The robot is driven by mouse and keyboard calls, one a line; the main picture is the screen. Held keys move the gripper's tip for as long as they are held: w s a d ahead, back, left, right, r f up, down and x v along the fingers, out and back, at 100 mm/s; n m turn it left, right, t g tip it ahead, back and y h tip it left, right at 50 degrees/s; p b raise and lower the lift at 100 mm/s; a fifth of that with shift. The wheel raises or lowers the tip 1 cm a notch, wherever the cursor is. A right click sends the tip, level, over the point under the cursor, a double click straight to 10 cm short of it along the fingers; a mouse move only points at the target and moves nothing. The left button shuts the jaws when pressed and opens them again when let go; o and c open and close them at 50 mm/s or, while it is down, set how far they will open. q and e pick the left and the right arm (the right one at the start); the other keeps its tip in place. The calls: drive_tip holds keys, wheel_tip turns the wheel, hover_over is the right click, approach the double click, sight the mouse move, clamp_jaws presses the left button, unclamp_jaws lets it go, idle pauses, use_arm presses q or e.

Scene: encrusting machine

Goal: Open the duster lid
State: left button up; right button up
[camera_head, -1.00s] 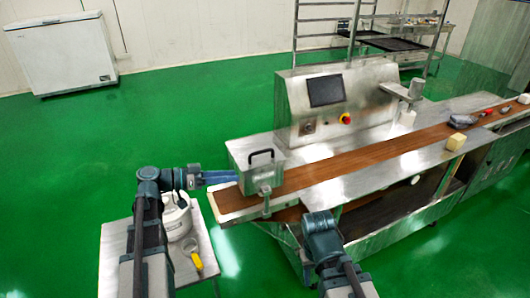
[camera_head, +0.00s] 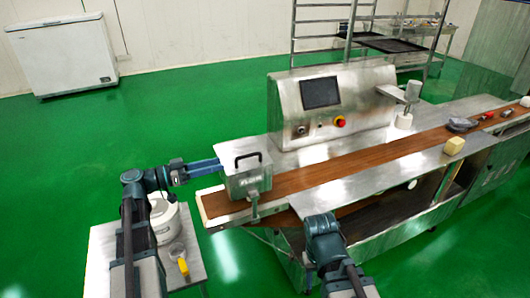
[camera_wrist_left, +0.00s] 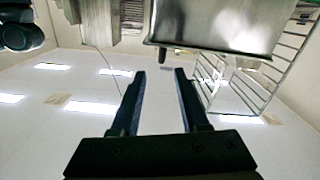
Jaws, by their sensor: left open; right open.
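The duster is a metal box (camera_head: 248,184) with a dark handle (camera_head: 248,157) on its lid, over the near left end of the conveyor. Its front bears a label, and its lid looks down. My left gripper (camera_head: 219,166) is at the left side of the box, near the lid's height; I cannot tell if it touches. In the left wrist view my left gripper (camera_wrist_left: 160,72) is open, with nothing between its fingers. A metal box, seen from below, is ahead of them (camera_wrist_left: 220,25). My right arm is low in front of the machine; its fingers do not show.
The brown conveyor belt (camera_head: 365,156) runs to the upper right along the machine with a dark screen (camera_head: 320,92). A small table (camera_head: 103,255) at lower left holds a white container (camera_head: 166,220) and a yellow-handled item (camera_head: 183,266). Green floor lies open at left.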

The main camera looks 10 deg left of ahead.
sight(259, 153)
use_arm(q)
drive_tip(key=shift+w+d+r, duration=0.1)
drive_tip(key=shift+w+d, duration=0.1)
drive_tip(key=shift+w, duration=0.05)
drive_tip(key=x, duration=1.3)
drive_tip(key=shift+w+d+r, duration=0.1)
drive_tip(key=shift+w+d, duration=0.1)
drive_tip(key=shift+d, duration=0.1)
clamp_jaws()
idle(0.9)
